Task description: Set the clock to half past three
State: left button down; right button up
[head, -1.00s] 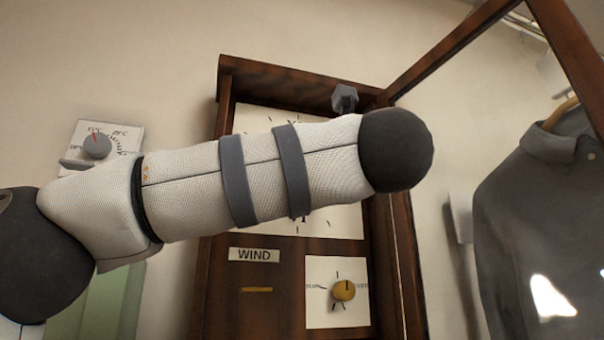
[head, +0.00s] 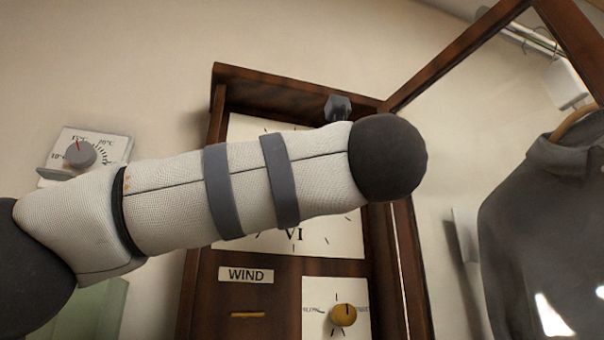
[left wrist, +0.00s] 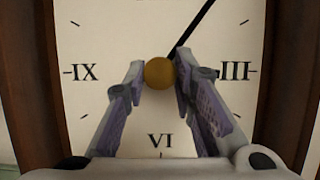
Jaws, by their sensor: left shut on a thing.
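The wall clock has a dark wooden case (head: 292,82) and a white dial (head: 345,235); my left arm covers most of the dial in the head view. In the left wrist view the dial (left wrist: 95,35) shows IX, III and VI. My left gripper (left wrist: 160,80) is shut on the round brass knob (left wrist: 159,72) at the dial's centre. A long black hand (left wrist: 197,25) points up and right, leaving the picture at the top. A short dark piece, perhaps another hand's tip, shows just left of the III, partly behind a finger. My right gripper is not in view.
Below the dial are a WIND label (head: 246,275), a slot (head: 248,315) and a yellow knob (head: 343,315) on a white plate. A thermostat dial (head: 80,154) is on the wall at left. A framed glass panel and a dark shirt (head: 545,200) are at right.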

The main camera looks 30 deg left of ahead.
pick_arm(q)
jog(key=shift+m, duration=0.3)
jog(key=m+h, duration=0.3)
jog(key=m, duration=0.6)
jog(key=r+m+g+h, duration=0.1)
jog(key=m+h, duration=0.2)
jog(key=m, duration=0.7)
jog(key=m+g+h, duration=0.1)
jog(key=m+h, duration=0.1)
jog(key=m, duration=0.8)
jog(key=shift+s+a+r+h, duration=0.2)
jog(key=shift+s+r+h, duration=0.1)
jog(key=shift+h, duration=0.1)
jog(key=shift+f+g, duration=0.1)
jog(key=shift+g, duration=0.2)
jog(key=c, duration=1.3)
grip_release()
jog(key=shift+w, duration=0.1)
